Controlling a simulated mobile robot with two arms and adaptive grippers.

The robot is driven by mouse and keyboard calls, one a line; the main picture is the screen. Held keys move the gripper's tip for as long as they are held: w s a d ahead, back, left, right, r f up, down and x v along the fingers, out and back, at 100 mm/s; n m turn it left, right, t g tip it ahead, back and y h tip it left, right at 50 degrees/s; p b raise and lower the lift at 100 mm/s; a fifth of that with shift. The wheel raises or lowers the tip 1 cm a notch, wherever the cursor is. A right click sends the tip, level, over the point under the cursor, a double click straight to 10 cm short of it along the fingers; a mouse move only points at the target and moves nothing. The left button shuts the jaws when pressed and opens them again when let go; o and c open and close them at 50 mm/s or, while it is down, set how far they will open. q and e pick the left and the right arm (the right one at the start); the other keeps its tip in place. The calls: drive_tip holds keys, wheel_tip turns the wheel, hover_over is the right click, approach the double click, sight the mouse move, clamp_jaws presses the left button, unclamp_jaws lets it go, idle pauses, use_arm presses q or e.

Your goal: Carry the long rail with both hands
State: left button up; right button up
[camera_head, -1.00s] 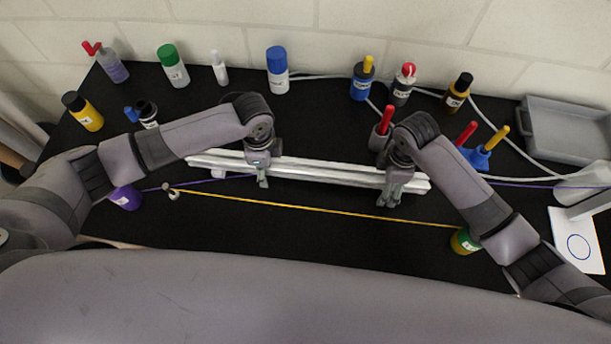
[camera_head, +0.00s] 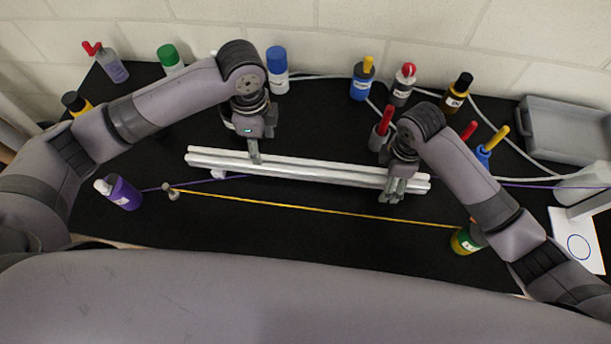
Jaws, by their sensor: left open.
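The long rail (camera_head: 315,170) is a pale silver-white extrusion lying on the black table in the head view, running from left of centre toward the right. My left gripper (camera_head: 254,155) is open above the rail's left part, with a finger reaching down near its back edge; I cannot tell whether it touches. My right gripper (camera_head: 390,192) is at the rail's right end, with its fingers down in front of the rail. Whether those fingers are closed on it is not clear, and the gripper hides part of that end.
A yellow cord (camera_head: 320,210) crosses the table in front of the rail. Bottles, including a blue-capped one (camera_head: 277,72), and a red-handled tool (camera_head: 381,128) stand behind it. A purple bottle (camera_head: 122,193) is at left, a grey tray (camera_head: 568,130) at back right.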

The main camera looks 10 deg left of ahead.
wheel_tip(320, 180, up, 9)
drive_tip(key=shift+r, duration=0.1)
idle(0.7)
